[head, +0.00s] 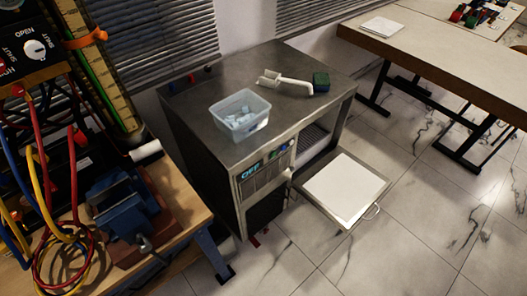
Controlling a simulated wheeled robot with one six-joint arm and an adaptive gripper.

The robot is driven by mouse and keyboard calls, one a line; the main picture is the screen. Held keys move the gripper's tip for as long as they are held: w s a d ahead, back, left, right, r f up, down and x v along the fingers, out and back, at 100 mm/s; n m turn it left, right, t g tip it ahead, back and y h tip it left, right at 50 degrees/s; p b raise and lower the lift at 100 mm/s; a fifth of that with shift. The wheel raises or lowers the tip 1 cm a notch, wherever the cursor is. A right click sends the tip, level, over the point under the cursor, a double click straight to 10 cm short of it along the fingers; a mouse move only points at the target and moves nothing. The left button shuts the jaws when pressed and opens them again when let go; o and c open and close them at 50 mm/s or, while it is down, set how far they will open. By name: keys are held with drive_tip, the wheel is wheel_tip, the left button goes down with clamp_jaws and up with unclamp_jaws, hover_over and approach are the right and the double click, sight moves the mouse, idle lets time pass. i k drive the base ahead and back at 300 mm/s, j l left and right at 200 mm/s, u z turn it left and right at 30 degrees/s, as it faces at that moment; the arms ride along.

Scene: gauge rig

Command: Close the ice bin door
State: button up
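The ice bin door (341,190) is the light panel with a dark metal frame at the lower front right of the ice machine (220,135). It is swung down open and lies about flat, out over the floor. A small handle (372,212) is on its outer edge. The bin opening (313,143) shows dark behind the door, and its inside is mostly hidden. My gripper is not in this view.
A workbench with a blue vise (125,208) and cables stands left. A table (440,50) stands at right. Tiled floor (400,235) is clear before the door.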

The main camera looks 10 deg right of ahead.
sight(344, 188)
drive_tip(key=k+j+z, duration=0.1)
drive_tip(key=j, duration=0.15)
drive_tip(key=i+l, duration=0.15)
drive_tip(key=l, duration=0.25)
drive_tip(key=i+l+z, duration=0.1)
drive_tip(key=l, duration=0.35)
drive_tip(key=i+l, duration=0.15)
drive_tip(key=l, duration=0.25)
drive_tip(key=i+l+z, duration=0.1)
drive_tip(key=l, duration=0.3)
